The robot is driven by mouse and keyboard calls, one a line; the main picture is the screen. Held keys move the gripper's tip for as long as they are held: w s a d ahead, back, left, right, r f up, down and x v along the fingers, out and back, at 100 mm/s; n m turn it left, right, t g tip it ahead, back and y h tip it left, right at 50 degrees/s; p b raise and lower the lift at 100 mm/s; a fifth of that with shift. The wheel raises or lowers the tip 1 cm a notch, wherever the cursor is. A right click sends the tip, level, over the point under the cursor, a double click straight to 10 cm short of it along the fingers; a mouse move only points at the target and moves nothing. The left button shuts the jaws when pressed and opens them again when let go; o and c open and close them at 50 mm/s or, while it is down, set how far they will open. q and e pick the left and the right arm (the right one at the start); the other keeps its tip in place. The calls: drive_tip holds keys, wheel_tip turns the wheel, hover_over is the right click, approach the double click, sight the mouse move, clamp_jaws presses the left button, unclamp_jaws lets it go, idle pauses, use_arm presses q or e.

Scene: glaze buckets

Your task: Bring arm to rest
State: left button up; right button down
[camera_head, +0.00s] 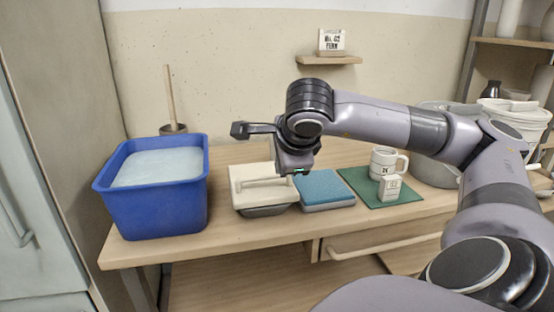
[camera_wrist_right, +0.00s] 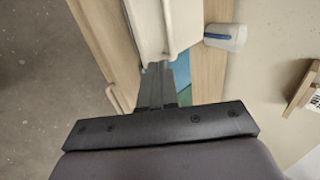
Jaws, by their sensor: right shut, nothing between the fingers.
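My right arm (camera_head: 375,113) reaches in from the right over the bench. Its right gripper (camera_head: 294,171) hangs down in front of the bench objects, next to the cream lidded tray (camera_head: 250,175) and the blue sponge-like block (camera_head: 322,187). In the right wrist view the thin dark fingers of the right gripper (camera_wrist_right: 158,78) are together with nothing visible held. A cream object with a handle (camera_wrist_right: 147,25) lies beyond the fingertips there; contact cannot be told. My left gripper is not in view.
A blue tub (camera_head: 155,205) stands at the bench's left end. A white mug (camera_head: 383,160) and a small white block (camera_head: 389,187) stand on a green mat (camera_head: 412,195). A grey bucket (camera_head: 432,172) is partly behind my arm. The bench front strip (camera_head: 270,230) is clear.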

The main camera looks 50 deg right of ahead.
drive_tip(key=shift+s+a+r, duration=0.35)
drive_tip(key=shift+s+a, duration=0.25)
drive_tip(key=shift+s, duration=0.1)
drive_tip(key=shift+s+a+r, duration=0.3)
drive_tip(key=shift+s+a, duration=0.3)
drive_tip(key=shift+s, duration=0.1)
